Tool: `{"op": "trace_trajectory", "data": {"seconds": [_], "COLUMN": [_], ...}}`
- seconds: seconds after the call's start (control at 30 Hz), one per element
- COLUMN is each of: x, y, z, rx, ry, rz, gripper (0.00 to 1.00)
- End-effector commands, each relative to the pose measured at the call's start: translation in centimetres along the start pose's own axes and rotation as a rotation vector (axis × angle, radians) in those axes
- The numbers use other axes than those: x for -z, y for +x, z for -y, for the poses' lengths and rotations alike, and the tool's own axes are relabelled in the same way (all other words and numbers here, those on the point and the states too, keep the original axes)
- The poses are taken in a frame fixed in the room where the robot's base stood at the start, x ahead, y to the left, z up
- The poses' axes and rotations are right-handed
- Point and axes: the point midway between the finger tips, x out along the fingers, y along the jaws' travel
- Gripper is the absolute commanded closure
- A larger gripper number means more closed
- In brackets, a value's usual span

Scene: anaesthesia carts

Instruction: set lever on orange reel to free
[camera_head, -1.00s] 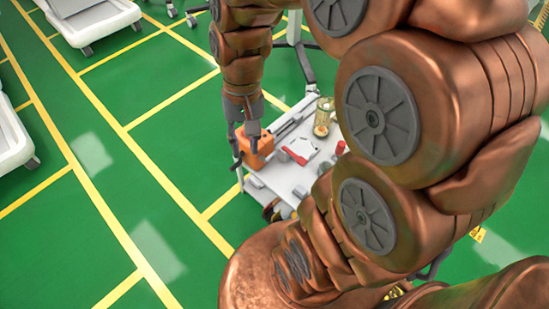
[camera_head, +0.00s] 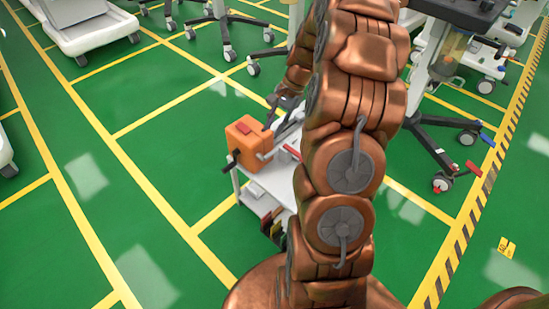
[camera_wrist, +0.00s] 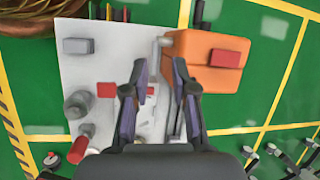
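The orange reel (camera_head: 248,146) is a box-shaped body at the near left corner of the white cart, with a red piece (camera_head: 243,127) on its top. A dark crank-like part (camera_head: 231,162) shows on its left side. A grey bar (camera_head: 268,154) sticks out at its right; I cannot tell if this is the lever. In the wrist view the orange reel (camera_wrist: 187,50) is at upper right. A grey part (camera_wrist: 155,50) stands at its left edge. My gripper (camera_wrist: 160,72) is open and empty, its right fingertip overlapping the reel's left edge in view; contact is unclear.
The white cart top (camera_wrist: 85,62) carries several small items, including a grey block (camera_wrist: 78,46) and a red-capped item (camera_wrist: 78,150). My arm hides much of the cart in the head view. A wheeled stand (camera_head: 440,130) is to the right.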

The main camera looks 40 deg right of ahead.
Motion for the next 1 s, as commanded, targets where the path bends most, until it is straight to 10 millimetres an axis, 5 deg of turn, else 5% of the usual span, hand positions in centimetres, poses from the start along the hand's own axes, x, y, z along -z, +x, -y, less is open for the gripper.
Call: {"op": "trace_trajectory", "data": {"seconds": [0.1,0.27,0.53,1.0], "x": [3.5,5.4,5.6,5.6], "y": [2.2,3.0,4.4,10.4], "z": [-1.0,-1.6,-1.7,-1.4], "rx": [0.027,0.044,0.044,0.045], "ry": [0.072,0.119,0.128,0.126], "rz": [0.0,-0.001,0.002,-0.001], "gripper": [0.73,0.73,0.73,0.73]}}
